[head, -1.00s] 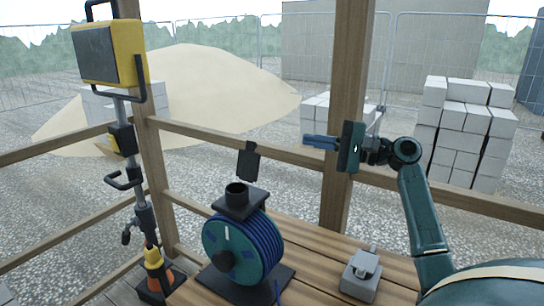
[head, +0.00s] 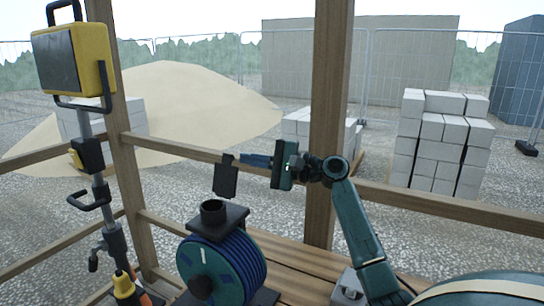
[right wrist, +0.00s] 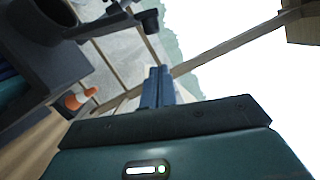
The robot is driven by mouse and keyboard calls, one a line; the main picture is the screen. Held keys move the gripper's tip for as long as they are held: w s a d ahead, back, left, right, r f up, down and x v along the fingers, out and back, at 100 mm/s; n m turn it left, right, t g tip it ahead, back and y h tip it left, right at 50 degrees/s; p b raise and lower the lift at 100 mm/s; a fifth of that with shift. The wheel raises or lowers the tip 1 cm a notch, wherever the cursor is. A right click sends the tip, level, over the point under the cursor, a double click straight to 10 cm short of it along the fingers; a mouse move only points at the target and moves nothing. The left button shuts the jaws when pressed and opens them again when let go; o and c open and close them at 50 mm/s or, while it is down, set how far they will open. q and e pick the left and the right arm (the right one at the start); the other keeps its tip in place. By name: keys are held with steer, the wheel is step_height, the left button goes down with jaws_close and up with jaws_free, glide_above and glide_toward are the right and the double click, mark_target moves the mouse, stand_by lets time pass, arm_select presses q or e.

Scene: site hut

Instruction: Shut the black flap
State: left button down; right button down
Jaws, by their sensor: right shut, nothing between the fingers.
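The black flap (head: 226,178) stands raised above the black box top of the cable reel (head: 222,265), by the round black collar (head: 213,212). My right gripper (head: 243,159) is shut and empty, its blue fingers pointing left close to the flap's upper right edge. I cannot tell from the head view whether they touch. In the right wrist view, the shut fingers (right wrist: 160,75) point up the picture, and the flap (right wrist: 108,24) shows at the top left with a gap from the fingertips. The collar (right wrist: 45,15) is beside it. My left gripper is not in view.
The reel stands on a plank bench (head: 300,268) with a grey box (head: 347,288) at its right. A wooden post (head: 328,120) and rail (head: 420,201) are close behind my right arm. A yellow work lamp (head: 75,60) on a stand is at the left.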

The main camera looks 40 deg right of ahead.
mark_target(227, 174)
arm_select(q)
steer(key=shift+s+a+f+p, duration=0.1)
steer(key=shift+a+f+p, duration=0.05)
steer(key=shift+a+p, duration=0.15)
arm_select(e)
steer(key=shift+s+a+r, duration=0.2)
steer(key=shift+s+a, duration=0.15)
steer(key=shift+a, duration=0.3)
steer(key=shift+s+a+r, duration=0.2)
steer(key=shift+s+a, duration=0.1)
steer(key=shift+a, duration=0.3)
steer(key=shift+w, duration=0.1)
